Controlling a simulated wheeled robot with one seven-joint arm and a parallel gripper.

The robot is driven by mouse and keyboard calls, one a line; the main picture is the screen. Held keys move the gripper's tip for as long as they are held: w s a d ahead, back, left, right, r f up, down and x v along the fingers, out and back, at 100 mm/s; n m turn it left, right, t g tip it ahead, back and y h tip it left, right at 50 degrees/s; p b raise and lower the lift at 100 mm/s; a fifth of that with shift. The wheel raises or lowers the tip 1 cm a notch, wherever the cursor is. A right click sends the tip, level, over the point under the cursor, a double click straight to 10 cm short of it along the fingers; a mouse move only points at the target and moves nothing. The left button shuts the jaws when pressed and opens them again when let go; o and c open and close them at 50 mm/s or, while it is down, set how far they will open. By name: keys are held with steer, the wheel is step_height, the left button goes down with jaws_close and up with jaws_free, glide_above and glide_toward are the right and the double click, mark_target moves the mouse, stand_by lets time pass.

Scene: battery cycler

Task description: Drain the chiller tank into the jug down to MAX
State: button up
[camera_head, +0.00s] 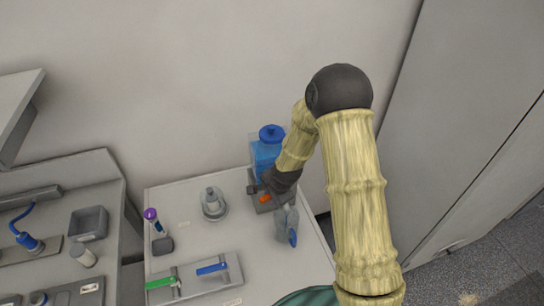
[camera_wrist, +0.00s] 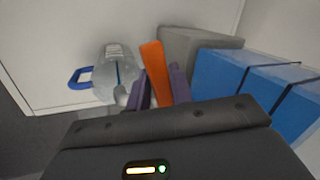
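The chiller tank (camera_head: 267,153) is a blue-filled box with a blue cap at the back right of the bench. In the wrist view its blue side (camera_wrist: 225,82) has dark lines across it. An orange valve lever (camera_head: 265,199) sits low at its front. In the wrist view the lever (camera_wrist: 153,62) stands between the two fingers of my gripper (camera_wrist: 160,88). Whether the fingers press on it is unclear. The clear jug (camera_head: 282,222) with a blue handle stands just in front of the tank. In the wrist view the jug (camera_wrist: 112,72) is left of my fingers. Its level is not readable.
A grey panel (camera_head: 215,272) with green and blue handles lies at the bench front. A grey round-based fitting (camera_head: 214,205) and a purple-capped tube (camera_head: 152,220) stand left of the tank. A grey wall is close behind; bare bench lies left of the jug.

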steer(key=n, duration=0.1)
steer(key=s+n, duration=0.1)
steer(key=n, duration=0.1)
steer(key=shift+d+g+y+p, duration=0.3)
steer(key=shift+g+y+p, duration=0.1)
steer(key=n+p, duration=0.1)
steer(key=n, duration=0.1)
steer(key=d+n+g+p, duration=0.1)
steer(key=s+d+n+p, duration=0.1)
steer(key=n, duration=0.1)
steer(key=shift+f+n+g+y, duration=0.1)
steer(key=shift+n+g+y, duration=0.2)
steer(key=shift+y, duration=0.1)
